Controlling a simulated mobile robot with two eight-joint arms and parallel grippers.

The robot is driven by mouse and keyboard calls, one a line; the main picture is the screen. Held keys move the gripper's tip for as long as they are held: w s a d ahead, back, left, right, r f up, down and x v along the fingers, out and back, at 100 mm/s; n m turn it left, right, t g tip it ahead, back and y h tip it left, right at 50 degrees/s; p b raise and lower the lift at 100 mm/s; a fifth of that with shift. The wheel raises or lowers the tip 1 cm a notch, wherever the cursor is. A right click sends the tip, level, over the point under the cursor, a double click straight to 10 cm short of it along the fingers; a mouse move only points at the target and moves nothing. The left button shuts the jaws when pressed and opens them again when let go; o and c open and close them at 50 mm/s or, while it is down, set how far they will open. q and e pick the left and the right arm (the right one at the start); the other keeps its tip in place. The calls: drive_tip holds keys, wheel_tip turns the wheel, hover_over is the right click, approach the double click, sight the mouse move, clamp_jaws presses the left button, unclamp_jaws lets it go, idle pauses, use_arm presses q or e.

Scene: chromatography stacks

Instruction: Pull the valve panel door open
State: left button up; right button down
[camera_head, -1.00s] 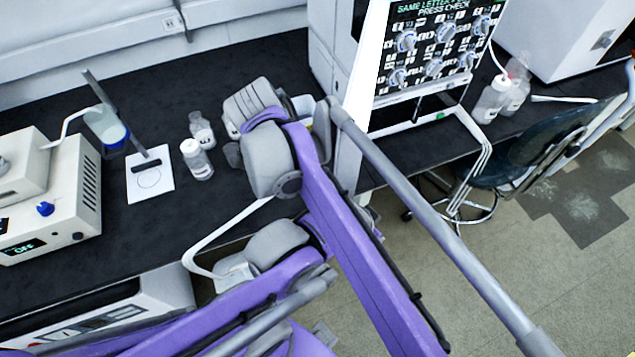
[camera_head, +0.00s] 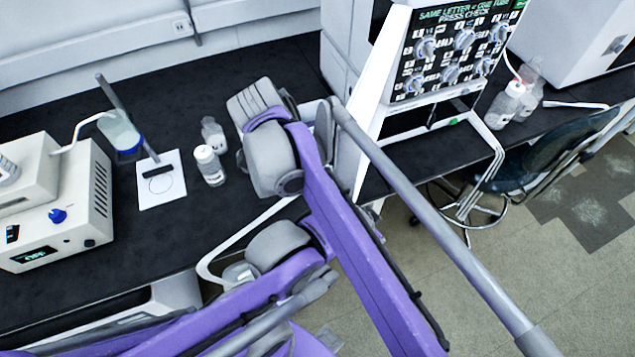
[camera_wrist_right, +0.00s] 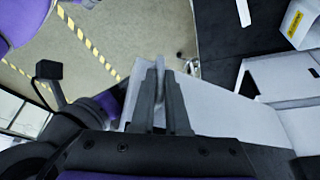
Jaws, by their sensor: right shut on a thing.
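The valve panel (camera_head: 455,50), black with several round knobs and green lettering, stands at the upper right of the head view. Its white side (camera_head: 384,75) faces me, and a dark gap shows behind it. In the right wrist view my right gripper (camera_wrist_right: 163,72) has its dark fingers close together against a white panel (camera_wrist_right: 215,100). It is shut on a thin part, apparently of the valve panel door, mostly hidden between the fingers. In the head view my purple arm links cover the right gripper. My left gripper is out of view.
A black bench carries capped bottles (camera_head: 208,165), a white card (camera_head: 161,180) and a beige instrument (camera_head: 55,205) at left. Bottles (camera_head: 506,105) stand right of the panel. A dark chair (camera_head: 550,140) is at right. Open floor (camera_head: 480,270) lies in front.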

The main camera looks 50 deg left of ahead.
drive_tip(key=c, duration=0.9)
unclamp_jaws()
drive_tip(key=v, duration=1.1)
drive_tip(key=shift+w+a, duration=0.1)
drive_tip(key=shift+f, duration=0.1)
